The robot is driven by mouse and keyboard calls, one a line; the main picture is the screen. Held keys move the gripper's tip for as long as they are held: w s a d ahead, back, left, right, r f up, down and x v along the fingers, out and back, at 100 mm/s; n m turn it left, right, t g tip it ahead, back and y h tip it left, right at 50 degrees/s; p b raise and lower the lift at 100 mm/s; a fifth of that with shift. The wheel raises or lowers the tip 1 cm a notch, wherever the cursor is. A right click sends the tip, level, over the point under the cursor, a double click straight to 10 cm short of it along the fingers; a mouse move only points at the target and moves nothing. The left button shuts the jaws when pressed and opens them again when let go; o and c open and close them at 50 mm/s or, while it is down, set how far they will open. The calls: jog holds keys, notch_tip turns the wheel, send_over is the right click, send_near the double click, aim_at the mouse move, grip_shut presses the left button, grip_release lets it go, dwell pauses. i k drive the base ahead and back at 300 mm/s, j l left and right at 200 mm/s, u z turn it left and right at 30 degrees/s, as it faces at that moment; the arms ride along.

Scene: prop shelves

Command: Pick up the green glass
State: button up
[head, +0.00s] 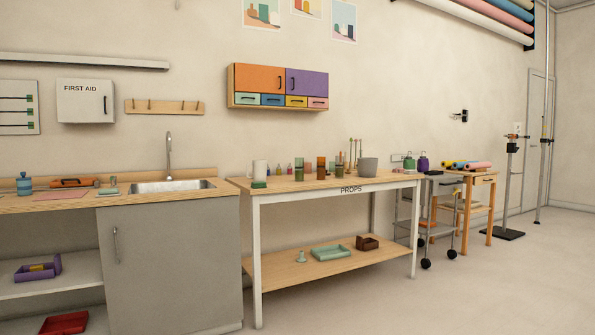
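The props table (335,194) stands right of the sink, with small vessels in a cluster on its top. A small green glass-like vessel (299,173) stands upright toward the front of the cluster. To its right is an amber vessel (321,163) with a green lower part, and another green one (332,167) partly behind. They are too small to tell for sure which is the green glass. My gripper is not in view, so nothing shows it near them.
A white jug (259,169) and a green block (259,184) stand left on the table. A grey pot (368,165) stands right. The lower shelf (300,272) holds a green tray (331,252) and a brown box (368,242). A wheeled cart (440,205) stands right. The floor in front is clear.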

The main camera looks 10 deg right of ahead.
aim_at(299, 161)
jog(key=i+j+u, duration=0.1)
jog(key=i+u, duration=0.3)
jog(key=i, duration=1.55)
